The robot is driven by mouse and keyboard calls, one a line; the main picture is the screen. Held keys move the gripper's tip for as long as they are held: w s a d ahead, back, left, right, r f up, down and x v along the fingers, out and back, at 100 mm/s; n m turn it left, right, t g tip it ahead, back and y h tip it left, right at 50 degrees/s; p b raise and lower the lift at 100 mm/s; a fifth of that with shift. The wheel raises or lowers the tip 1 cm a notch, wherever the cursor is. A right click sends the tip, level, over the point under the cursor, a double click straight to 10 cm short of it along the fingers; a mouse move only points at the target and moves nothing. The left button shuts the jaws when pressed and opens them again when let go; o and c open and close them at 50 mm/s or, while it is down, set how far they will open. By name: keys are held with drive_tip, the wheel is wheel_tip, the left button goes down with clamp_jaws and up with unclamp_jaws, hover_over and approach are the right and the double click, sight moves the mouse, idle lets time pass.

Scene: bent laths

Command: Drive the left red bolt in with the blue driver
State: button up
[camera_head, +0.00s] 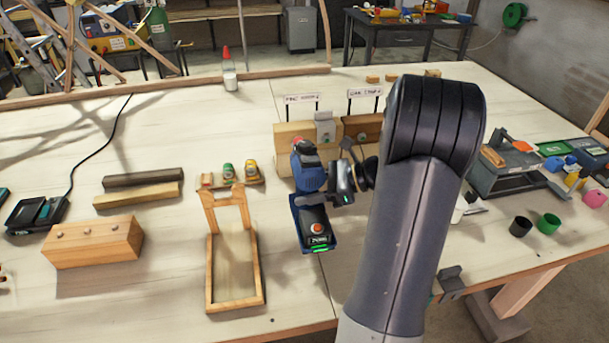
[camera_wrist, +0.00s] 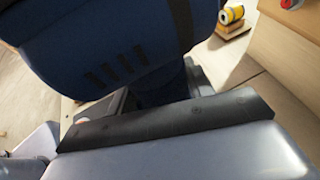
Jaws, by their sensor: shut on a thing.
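The blue driver (camera_head: 309,178) is upright in front of the light wooden block (camera_head: 285,148) in the head view, its battery end with a green light lowest. My gripper (camera_head: 345,180) is shut on it. In the wrist view its dark blue body (camera_wrist: 105,45) fills the upper left, above the dark finger pad (camera_wrist: 165,122). A small red round part (camera_wrist: 287,4) shows on a wooden face at the wrist view's top right; it may be a red bolt.
A second, darker block (camera_head: 362,130) stands beside the light one; each has a sign behind. A wooden frame (camera_head: 236,262) and a block with several screws (camera_head: 93,242) lie to the left. A grey tool tray (camera_head: 500,178) and cups stand right.

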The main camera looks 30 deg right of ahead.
drive_tip(key=shift+w+d+f+b, duration=0.1)
drive_tip(key=shift+w+f+b, duration=0.15)
drive_tip(key=shift+f+b, duration=0.9)
drive_tip(key=shift+w+d+f+b, duration=0.1)
drive_tip(key=shift+w+f+b, duration=0.1)
drive_tip(key=shift+f+b, duration=0.85)
drive_tip(key=shift+w+d+r+p, duration=0.15)
drive_tip(key=shift+w+p, duration=0.2)
drive_tip(key=shift+w, duration=0.2)
drive_tip(key=shift+w+d+f, duration=0.15)
drive_tip(key=shift+w+f, duration=0.05)
drive_tip(key=shift+w, duration=0.45)
drive_tip(key=shift+p, duration=0.35)
